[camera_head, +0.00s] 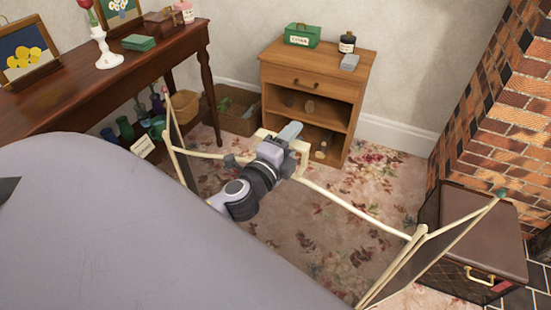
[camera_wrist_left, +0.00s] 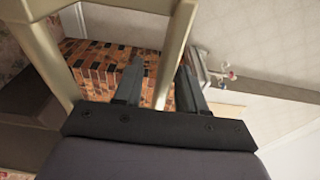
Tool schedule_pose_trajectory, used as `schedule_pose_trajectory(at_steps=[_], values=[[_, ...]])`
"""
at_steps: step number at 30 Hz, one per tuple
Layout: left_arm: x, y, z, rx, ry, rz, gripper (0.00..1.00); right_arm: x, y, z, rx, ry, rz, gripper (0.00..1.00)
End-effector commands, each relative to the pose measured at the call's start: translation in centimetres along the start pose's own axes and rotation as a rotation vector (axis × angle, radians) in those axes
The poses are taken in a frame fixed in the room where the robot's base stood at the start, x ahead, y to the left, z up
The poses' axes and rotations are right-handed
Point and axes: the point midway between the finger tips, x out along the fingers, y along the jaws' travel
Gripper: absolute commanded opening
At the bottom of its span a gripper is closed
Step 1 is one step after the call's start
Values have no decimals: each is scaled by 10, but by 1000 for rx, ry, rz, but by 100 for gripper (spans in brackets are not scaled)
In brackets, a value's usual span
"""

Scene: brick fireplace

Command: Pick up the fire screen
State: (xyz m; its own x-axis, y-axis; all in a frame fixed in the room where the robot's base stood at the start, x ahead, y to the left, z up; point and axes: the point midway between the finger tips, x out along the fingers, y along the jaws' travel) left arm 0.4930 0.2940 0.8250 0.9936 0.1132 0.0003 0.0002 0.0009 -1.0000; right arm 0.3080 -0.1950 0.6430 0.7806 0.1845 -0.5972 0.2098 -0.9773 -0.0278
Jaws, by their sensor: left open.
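The fire screen (camera_head: 355,208) has a thin cream frame with dark side panels. It stands on the floral carpet, spanning from beside the desk to beside the brown box. My left gripper (camera_head: 290,134) is at the middle of its top, by the raised cream handle. In the left wrist view, my left gripper (camera_wrist_left: 158,85) is open, and a cream bar of the fire screen (camera_wrist_left: 178,45) passes between its two fingers. I cannot tell whether the fingers touch it. My arm hides part of the screen's middle. My right gripper is not in view.
A wooden cabinet (camera_head: 312,80) with a green tin (camera_head: 302,36) on top stands just behind the screen. A dark desk (camera_head: 100,75) is at the left. A brown box (camera_head: 480,225) and the brick fireplace (camera_head: 510,110) are at the right. Carpet shows between.

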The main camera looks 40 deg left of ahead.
Motion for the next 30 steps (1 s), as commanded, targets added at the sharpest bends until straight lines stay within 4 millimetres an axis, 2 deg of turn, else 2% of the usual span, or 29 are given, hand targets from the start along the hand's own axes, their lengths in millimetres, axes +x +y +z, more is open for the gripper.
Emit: schedule_pose_trajectory(at_steps=[8, 9, 12, 30], values=[[2, 0, 0, 0, 0, 1, 40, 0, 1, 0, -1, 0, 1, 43], [2, 0, 0, 0, 0, 1, 27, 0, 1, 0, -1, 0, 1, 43], [2, 0, 0, 0, 0, 1, 0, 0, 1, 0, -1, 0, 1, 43], [2, 1, 0, -1, 0, 2, 0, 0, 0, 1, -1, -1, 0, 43]])
